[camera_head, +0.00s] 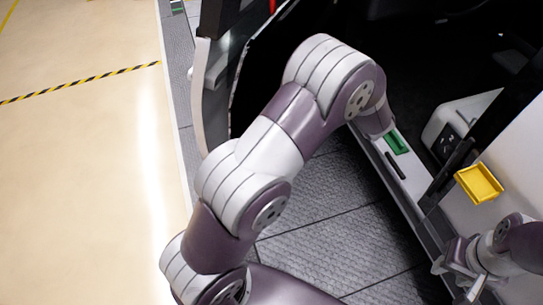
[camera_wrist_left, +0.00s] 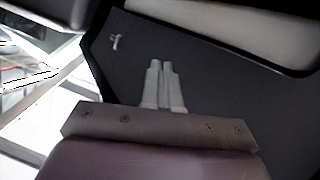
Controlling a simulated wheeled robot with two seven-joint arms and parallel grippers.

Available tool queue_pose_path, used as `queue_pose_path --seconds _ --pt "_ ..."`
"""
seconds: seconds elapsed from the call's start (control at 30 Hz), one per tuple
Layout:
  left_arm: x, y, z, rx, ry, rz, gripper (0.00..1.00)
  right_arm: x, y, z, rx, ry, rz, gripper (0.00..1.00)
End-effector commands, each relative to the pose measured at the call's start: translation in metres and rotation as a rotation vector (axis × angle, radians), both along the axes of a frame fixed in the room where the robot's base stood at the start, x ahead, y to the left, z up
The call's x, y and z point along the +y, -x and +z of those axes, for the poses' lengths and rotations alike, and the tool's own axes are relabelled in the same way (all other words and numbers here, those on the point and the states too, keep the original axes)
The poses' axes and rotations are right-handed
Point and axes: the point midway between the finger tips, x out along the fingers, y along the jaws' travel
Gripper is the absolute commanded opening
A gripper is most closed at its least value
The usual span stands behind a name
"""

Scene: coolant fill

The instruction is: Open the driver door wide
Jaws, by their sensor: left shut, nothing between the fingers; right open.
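The driver door (camera_head: 207,85) shows edge-on at the upper left of the head view, standing out from the car body, with a gap between it and the sill. Its dark inner side seems to fill much of the left wrist view (camera_wrist_left: 220,85), with a small bright handle (camera_wrist_left: 115,42). My left gripper (camera_wrist_left: 164,66) is shut and empty in front of this dark panel; contact cannot be told. In the head view my left arm crosses the door opening and its fingers are hidden. My right gripper (camera_head: 458,283) is open and empty at the lower right, beside the white body.
The door sill (camera_head: 410,180) carries a green piece (camera_head: 397,142). A yellow tray (camera_head: 480,184) is on the white body at the right. A pale box-like part (camera_head: 455,125) shows inside the dark cabin. Grey floor plates (camera_head: 325,215) lie below; open floor (camera_head: 85,190) is clear at the left.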

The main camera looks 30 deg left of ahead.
Motion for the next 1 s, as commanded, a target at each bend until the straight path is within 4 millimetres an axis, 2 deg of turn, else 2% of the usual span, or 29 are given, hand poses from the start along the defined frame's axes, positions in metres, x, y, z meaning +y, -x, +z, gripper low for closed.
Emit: queue_pose_path --seconds 0.03,0.13,0.2,0.27,0.37,0.47,0.8,1.0 --pt "0.006 0.010 -0.052 -0.031 -0.067 0.187 0.00 0.000 0.000 -0.041 0.000 0.000 0.000 0.43" --pt "0.009 0.058 -0.094 -0.010 -0.206 0.557 0.00 0.000 0.001 -0.066 -0.001 0.000 0.000 0.43" --pt "-0.001 0.092 -0.116 0.043 -0.281 0.742 0.00 0.000 0.001 -0.077 -0.001 0.000 0.000 0.43" --pt "-0.010 0.114 -0.126 0.089 -0.327 0.849 0.00 0.000 0.001 -0.082 -0.001 0.000 0.000 0.43" --pt "-0.017 0.133 -0.131 0.136 -0.370 0.940 0.00 0.000 0.000 -0.083 -0.002 0.000 0.000 0.43" --pt "-0.009 0.138 -0.129 0.147 -0.378 0.960 0.00 0.000 0.000 -0.081 -0.002 0.000 0.000 0.43" --pt "0.063 0.147 -0.130 0.144 -0.375 0.959 0.00 0.000 0.000 -0.081 -0.002 0.000 0.000 0.43" --pt "0.099 0.152 -0.132 0.143 -0.374 0.957 0.00 0.000 0.000 -0.083 -0.001 0.000 0.000 0.43"
